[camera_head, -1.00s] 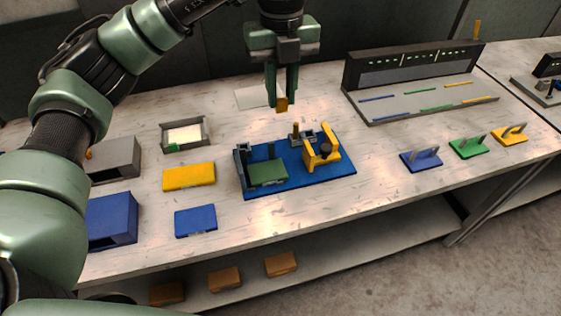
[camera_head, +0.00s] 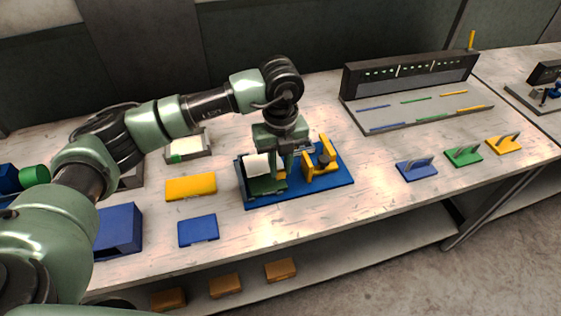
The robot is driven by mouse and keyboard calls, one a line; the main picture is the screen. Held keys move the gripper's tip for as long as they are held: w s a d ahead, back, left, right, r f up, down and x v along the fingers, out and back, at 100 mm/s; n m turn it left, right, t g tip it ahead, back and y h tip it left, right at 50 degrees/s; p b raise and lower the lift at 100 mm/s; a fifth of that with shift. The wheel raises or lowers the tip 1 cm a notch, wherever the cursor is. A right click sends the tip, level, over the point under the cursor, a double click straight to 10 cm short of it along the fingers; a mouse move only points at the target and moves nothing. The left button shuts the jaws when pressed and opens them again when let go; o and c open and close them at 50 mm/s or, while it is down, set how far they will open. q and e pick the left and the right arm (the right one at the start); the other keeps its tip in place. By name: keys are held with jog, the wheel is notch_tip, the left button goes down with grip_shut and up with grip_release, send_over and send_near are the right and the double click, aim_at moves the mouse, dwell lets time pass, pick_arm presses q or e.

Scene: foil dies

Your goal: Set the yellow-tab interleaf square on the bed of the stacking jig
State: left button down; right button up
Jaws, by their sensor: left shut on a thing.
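The stacking jig has a blue base (camera_head: 325,184), a green bed block (camera_head: 264,187) at its left and a yellow clamp (camera_head: 321,164) at its right. My left gripper (camera_head: 274,160) is over the left part of the jig, pointing down. It is shut on a pale, sheet-like piece (camera_head: 257,165), the interleaf, which shows just left of the fingers above the green bed. The yellow tab is hidden now. I cannot tell whether the sheet touches the bed or sits square. My right gripper is not in view.
A yellow block (camera_head: 190,187) and a blue block (camera_head: 198,230) lie left of the jig. A grey tray (camera_head: 207,146) is partly behind my arm. A dark rack (camera_head: 410,72) stands back right. Blue, green and yellow handled pieces (camera_head: 463,156) sit at right.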

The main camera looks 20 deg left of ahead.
pick_arm(q)
jog(key=shift+f+b, duration=0.35)
jog(key=shift+b, duration=0.05)
jog(key=c, duration=1.3)
grip_release()
jog(key=shift+r, duration=0.1)
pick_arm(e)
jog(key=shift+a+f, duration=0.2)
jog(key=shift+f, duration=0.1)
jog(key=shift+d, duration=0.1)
pick_arm(q)
jog(key=shift+r, duration=0.1)
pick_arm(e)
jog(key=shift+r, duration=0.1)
